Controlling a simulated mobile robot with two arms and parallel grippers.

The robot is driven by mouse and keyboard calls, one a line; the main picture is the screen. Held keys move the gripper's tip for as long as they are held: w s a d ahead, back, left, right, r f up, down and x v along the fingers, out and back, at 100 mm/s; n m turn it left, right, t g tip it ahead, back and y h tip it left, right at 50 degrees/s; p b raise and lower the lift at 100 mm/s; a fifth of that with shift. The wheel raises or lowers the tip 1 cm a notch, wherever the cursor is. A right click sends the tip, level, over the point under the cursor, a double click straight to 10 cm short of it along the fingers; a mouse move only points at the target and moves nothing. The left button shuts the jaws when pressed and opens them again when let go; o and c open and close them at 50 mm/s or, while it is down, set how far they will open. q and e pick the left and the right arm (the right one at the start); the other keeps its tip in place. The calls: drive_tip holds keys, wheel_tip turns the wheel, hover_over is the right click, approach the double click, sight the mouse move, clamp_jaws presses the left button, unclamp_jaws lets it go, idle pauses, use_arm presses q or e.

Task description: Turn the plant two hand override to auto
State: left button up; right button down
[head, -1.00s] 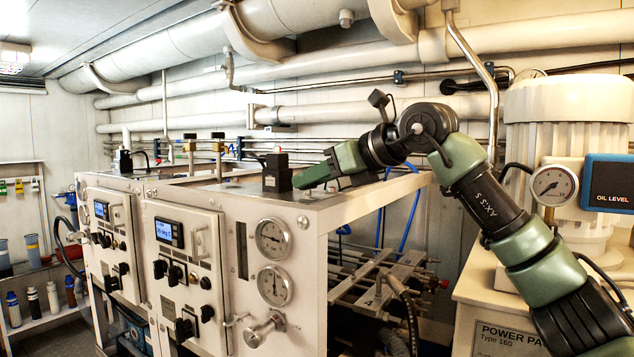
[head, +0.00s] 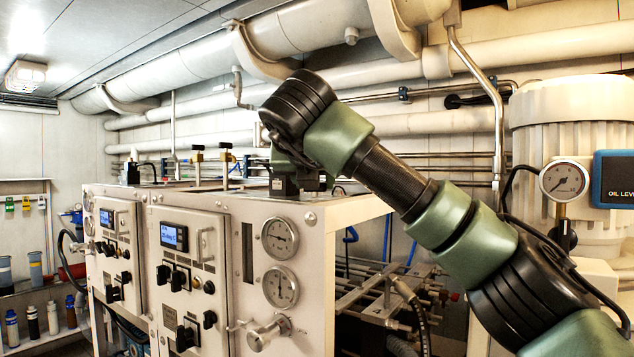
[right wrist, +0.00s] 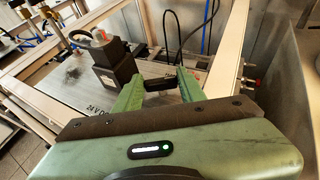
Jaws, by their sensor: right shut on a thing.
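A black block-shaped switch unit (head: 284,186) stands on the cabinet's top in the head view, partly covered by my right arm. In the right wrist view the black unit (right wrist: 113,66) stands on a plate marked "24 V DC". My right gripper's green fingers (right wrist: 158,82) are beside it, with a short black piece (right wrist: 158,86) between them. The gripper is shut on that piece; whether it is the unit's handle is unclear. I cannot read any auto marking or the switch position. My left gripper is not in view.
The cabinet's front (head: 233,290) carries knobs, displays and two gauges (head: 279,238). Pipes run along the wall behind. A power pack motor (head: 566,110) with a gauge (head: 564,181) stands at the right. A frame with hoses (head: 380,290) lies below the cabinet's top.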

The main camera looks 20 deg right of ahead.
drive_tip(key=shift+w+a+r+m+g+h+p, duration=0.1)
drive_tip(key=shift+a+m+g+h+p, duration=0.1)
drive_tip(key=shift+m+g+h+p, duration=0.55)
drive_tip(key=shift+w+m+g+h+p, duration=0.1)
drive_tip(key=shift+m+g+h+p, duration=0.25)
drive_tip(key=shift+m+h, duration=0.65)
drive_tip(key=shift+w+a+m+g+h+p, duration=0.1)
drive_tip(key=shift+m+g+h+p, duration=0.65)
drive_tip(key=shift+m+p, duration=0.15)
drive_tip(key=shift+f+m+g+h+p, duration=0.2)
drive_tip(key=shift+m+g+h+p, duration=0.2)
drive_tip(key=shift+m+p, duration=0.1)
drive_tip(key=shift+f, duration=0.1)
drive_tip(key=c, duration=0.9)
unclamp_jaws()
drive_tip(key=shift+c, duration=0.2)
drive_tip(key=shift+o, duration=0.5)
drive_tip(key=shift+w+d, duration=0.2)
drive_tip(key=shift+w, duration=0.05)
